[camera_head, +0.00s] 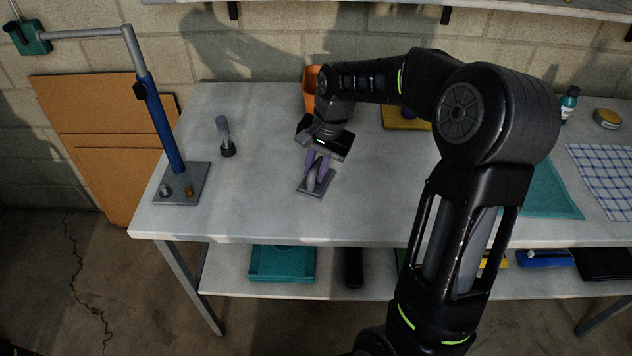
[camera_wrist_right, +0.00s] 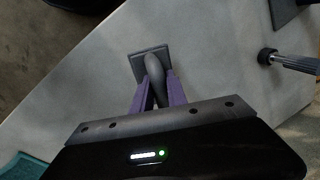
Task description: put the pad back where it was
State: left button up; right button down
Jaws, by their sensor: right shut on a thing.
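The pad (camera_head: 325,187) is a small grey flat plate with a rounded grey handle on top, near the front left of the workbench (camera_head: 250,200). My right gripper (camera_head: 317,168) points down over it, with its purple fingers closed around the handle. In the right wrist view the dark plate (camera_wrist_right: 137,62) shows beyond the fingertips, with the handle (camera_wrist_right: 154,75) between the fingers. The plate is at or very near the bench top; I cannot tell whether it touches. Part of the handle is hidden by the fingers. My left gripper is not in view.
A blue-post stand (camera_head: 163,120) and an upright grey-handled tool (camera_head: 222,128) are to the left. An orange container (camera_head: 309,90) is behind my gripper. A teal mat (camera_head: 550,195) and checked cloth (camera_head: 605,175) lie right. Bare bench surrounds the pad.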

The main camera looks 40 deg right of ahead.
jog(key=shift+f, duration=0.45)
jog(key=shift+f, duration=1.85)
jog(key=shift+f, duration=0.2)
jog(key=c, duration=1.3)
grip_release()
jog(key=shift+r, duration=0.15)
